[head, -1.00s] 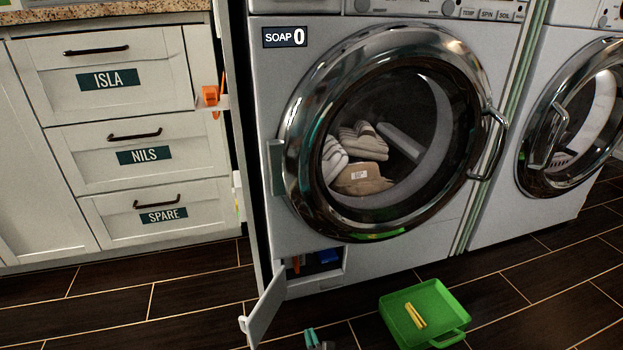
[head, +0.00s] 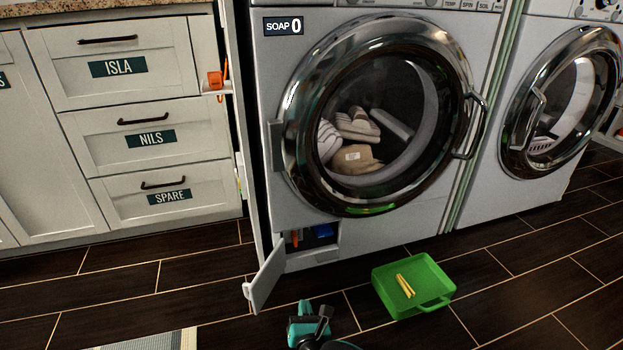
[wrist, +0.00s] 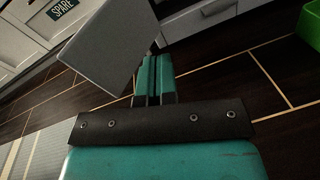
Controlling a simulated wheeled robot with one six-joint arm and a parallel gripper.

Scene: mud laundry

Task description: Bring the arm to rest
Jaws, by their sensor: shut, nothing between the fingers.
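My gripper (head: 316,309) shows at the bottom of the head view, low over the dark floor, in front of the washer and left of the green tray. In the wrist view my gripper (wrist: 155,75) has its teal fingers together, with nothing between them. A grey panel, the open lower flap (wrist: 112,45), fills the upper middle of the wrist view beside the fingers. I cannot tell whether they touch. In the head view the same flap (head: 265,281) hangs open at the washer's lower left.
The washer (head: 375,120) has its round door shut on shoes and a tan item. A green tray (head: 435,298) holding yellow pieces (head: 405,286) lies on the floor. Drawers labelled ISLA, NILS and SPARE (head: 165,197) are closed at left. A mat (head: 160,340) lies front left. Floor between is clear.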

